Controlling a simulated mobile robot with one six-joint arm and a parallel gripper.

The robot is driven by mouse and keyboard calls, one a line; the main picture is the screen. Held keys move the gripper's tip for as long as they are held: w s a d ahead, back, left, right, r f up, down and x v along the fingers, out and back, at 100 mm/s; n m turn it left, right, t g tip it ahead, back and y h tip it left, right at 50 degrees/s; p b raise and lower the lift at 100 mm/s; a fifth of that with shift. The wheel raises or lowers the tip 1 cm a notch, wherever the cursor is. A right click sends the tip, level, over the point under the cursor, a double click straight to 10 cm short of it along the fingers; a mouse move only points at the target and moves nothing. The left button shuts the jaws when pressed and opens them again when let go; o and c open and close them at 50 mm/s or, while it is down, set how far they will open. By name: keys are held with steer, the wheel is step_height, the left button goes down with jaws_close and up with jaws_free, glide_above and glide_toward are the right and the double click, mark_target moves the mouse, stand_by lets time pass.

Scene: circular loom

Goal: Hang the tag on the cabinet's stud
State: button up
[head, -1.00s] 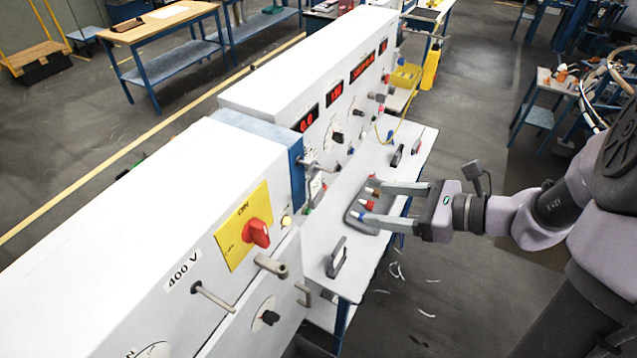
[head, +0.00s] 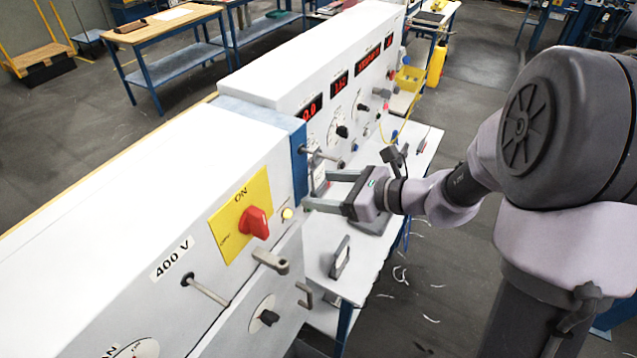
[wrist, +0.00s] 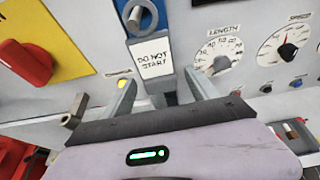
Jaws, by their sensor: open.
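A white tag (wrist: 152,60) reading "DO NOT START" hangs against the cabinet's blue strip (wrist: 183,25) in the wrist view. A metal stud (wrist: 133,16) sticks out just above it, with a dark ring around it; I cannot make out clearly how the tag's top meets the stud. In the head view the stud (head: 318,154) projects from the blue end panel (head: 299,165). My gripper (head: 318,188) is open close to the panel, below the stud. In the wrist view its fingers (wrist: 160,85) stand apart on either side of the tag's lower end, with no visible grip on it.
A red switch (head: 254,222) on a yellow plate and a grey handle (head: 270,262) project left of the strip. Dials (wrist: 218,57) lie to its right. The white shelf (head: 345,285) below carries an upright dark-framed piece (head: 340,258). My arm hides part of the shelf.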

jaws_close()
steer(key=shift+v, duration=0.75)
steer(key=s+d, duration=0.1)
steer(key=d, duration=0.1)
steer(key=s+d, duration=0.1)
steer(key=d, duration=0.1)
steer(key=shift+s+r+p, duration=0.3)
steer(key=shift+s, duration=0.05)
steer(key=shift+f, duration=0.1)
